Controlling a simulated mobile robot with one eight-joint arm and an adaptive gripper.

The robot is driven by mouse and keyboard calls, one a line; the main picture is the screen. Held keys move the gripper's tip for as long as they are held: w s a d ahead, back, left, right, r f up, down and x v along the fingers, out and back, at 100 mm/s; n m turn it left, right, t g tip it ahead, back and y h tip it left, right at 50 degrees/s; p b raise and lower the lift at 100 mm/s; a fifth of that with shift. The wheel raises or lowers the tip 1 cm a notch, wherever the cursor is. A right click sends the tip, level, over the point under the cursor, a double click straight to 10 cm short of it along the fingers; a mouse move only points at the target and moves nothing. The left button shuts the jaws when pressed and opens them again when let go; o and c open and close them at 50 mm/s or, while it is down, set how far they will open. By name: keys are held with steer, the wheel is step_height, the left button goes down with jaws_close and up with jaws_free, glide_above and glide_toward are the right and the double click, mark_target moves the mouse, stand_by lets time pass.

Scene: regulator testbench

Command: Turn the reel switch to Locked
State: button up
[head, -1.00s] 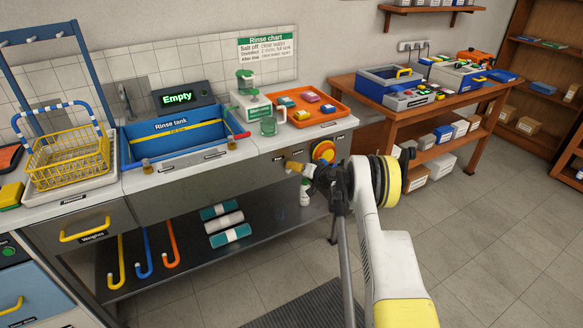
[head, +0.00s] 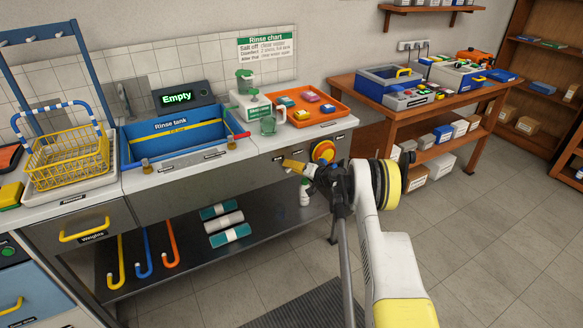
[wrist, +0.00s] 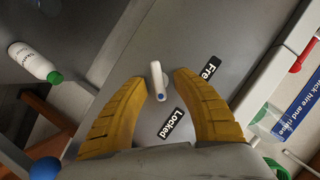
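The reel switch (wrist: 157,80) is a small white lever with a blue end mark on a grey panel in the wrist view. Its blue end lies close to the "Locked" label (wrist: 171,126). The "Free" label (wrist: 209,70) is to its right. My gripper (wrist: 160,76) is open, with one yellow finger on each side of the lever and visible gaps between. In the head view my gripper (head: 288,164) is at the counter's front panel, left of a round orange and yellow knob (head: 323,151). The lever cannot be made out there.
A white bottle with a green cap (head: 304,192) stands on the lower shelf below my gripper. The counter above holds an orange tray (head: 335,114), a green mug (head: 268,126) and the blue rinse tank (head: 135,134). A wooden table (head: 440,110) stands to the right.

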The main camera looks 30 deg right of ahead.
steer(key=v, duration=1.2)
steer(key=shift+r, duration=0.15)
